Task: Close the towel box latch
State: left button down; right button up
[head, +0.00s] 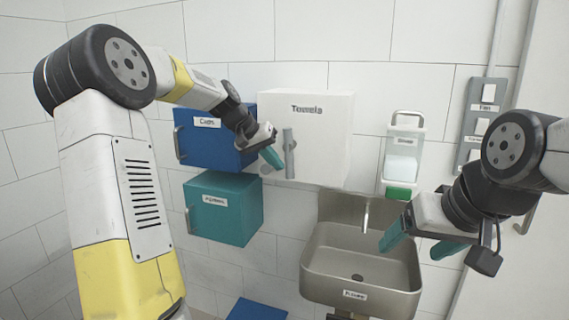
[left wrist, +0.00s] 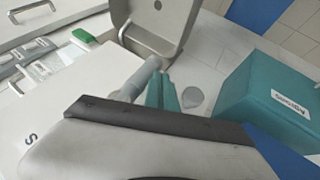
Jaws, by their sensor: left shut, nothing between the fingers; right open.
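The white towel box (head: 325,135), labelled "Towels", is on the tiled wall left of centre in the head view. Its latch is a grey upright bar (head: 289,155) at the box's front left; it also shows as a grey rod (left wrist: 137,78) in the left wrist view. My left gripper (head: 272,158) is shut and empty, its teal fingertips just left of the bar. In the left wrist view the fingers (left wrist: 163,92) lie right beside the rod; I cannot tell whether they touch. My right gripper (head: 422,243) is open and empty in front of the sink.
A blue box (head: 208,148) hangs left of the towel box, and a teal box (head: 228,208) below it. A metal sink (head: 318,262) is below right. A dispenser (head: 403,165) and a switch panel (head: 477,130) are on the right wall.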

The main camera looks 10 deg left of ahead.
aim_at(288, 167)
pick_arm(q)
jog(key=shift+d+f+h, duration=0.2)
jog(key=shift+d+h, duration=0.05)
jog(key=shift+h, duration=0.35)
jog(key=h, duration=0.1)
jog(key=d+n+h, duration=0.1)
jog(key=h, duration=0.1)
jog(key=shift+s+d+f, duration=0.2)
jog(key=shift+d+f, duration=0.1)
jog(key=shift+f, duration=0.05)
jog(key=d+h, duration=0.1)
jog(key=n+h, duration=0.1)
jog(key=h, duration=0.1)
jog(key=shift+s+d+n, duration=0.15)
jog(key=shift+d+n, duration=0.15)
jog(key=shift+d, duration=0.05)
jog(key=d+n+h, duration=0.1)
jog(key=h, duration=0.1)
jog(key=d+r+n+t+h, duration=0.1)
jog(key=h, duration=0.1)
jog(key=d+r+n+t+h, duration=0.1)
jog(key=h, duration=0.1)
jog(key=shift+s+d+h, duration=0.25)
jog(key=shift+s+h, duration=0.05)
jog(key=shift+s, duration=0.05)
jog(key=shift+d+r, duration=0.1)
